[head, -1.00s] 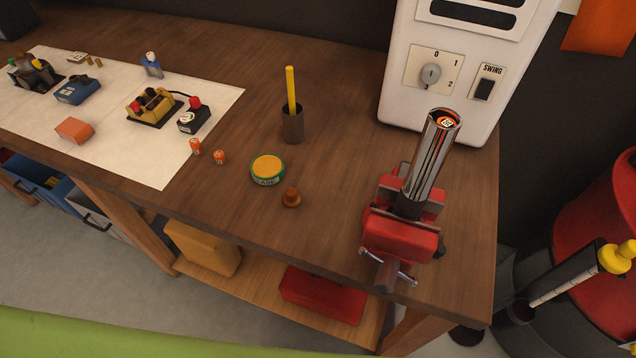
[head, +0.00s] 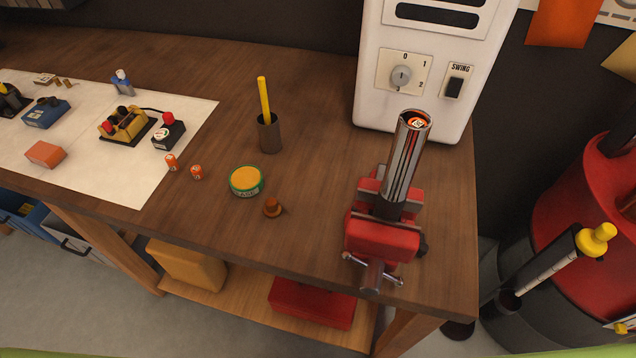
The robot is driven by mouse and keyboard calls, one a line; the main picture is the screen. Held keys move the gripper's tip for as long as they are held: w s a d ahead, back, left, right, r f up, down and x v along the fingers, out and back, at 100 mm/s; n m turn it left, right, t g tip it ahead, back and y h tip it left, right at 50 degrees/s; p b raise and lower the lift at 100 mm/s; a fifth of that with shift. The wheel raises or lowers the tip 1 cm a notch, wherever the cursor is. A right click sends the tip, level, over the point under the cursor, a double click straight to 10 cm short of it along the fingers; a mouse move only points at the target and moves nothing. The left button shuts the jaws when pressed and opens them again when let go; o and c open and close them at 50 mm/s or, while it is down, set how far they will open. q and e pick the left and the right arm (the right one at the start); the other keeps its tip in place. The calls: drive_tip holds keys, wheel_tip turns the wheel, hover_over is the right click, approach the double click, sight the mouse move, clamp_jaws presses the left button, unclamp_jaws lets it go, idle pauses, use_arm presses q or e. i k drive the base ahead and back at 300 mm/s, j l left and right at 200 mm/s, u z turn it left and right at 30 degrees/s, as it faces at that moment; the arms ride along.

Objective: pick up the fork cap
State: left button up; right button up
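A small copper-brown cap with a narrower top, which looks like the fork cap (head: 272,207), sits on the wooden workbench (head: 310,180). It is just right of and in front of a green-rimmed round tin (head: 246,181), and apart from it. A shiny fork tube (head: 404,160) stands tilted in the red vise (head: 382,236) to the right of the cap. Something orange with a pale mark shows inside the tube's open top. Neither of my grippers is in view.
A dark cup (head: 269,134) with a yellow stick stands behind the tin. Two small orange cylinders (head: 184,167) stand left of it, beside a white sheet (head: 70,165) with several devices. A white heater-like box (head: 415,75) stands behind the vise. The bench around the cap is clear.

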sight(272, 209)
drive_tip(key=k+l+u, duration=0.2)
drive_tip(key=l, duration=0.25)
drive_tip(key=k+l+u, duration=0.15)
drive_tip(key=l, duration=0.3)
drive_tip(key=k+l+u, duration=0.2)
drive_tip(key=k+l, duration=0.15)
drive_tip(key=k+l+u, duration=0.15)
drive_tip(key=l, duration=0.3)
drive_tip(key=k, duration=0.1)
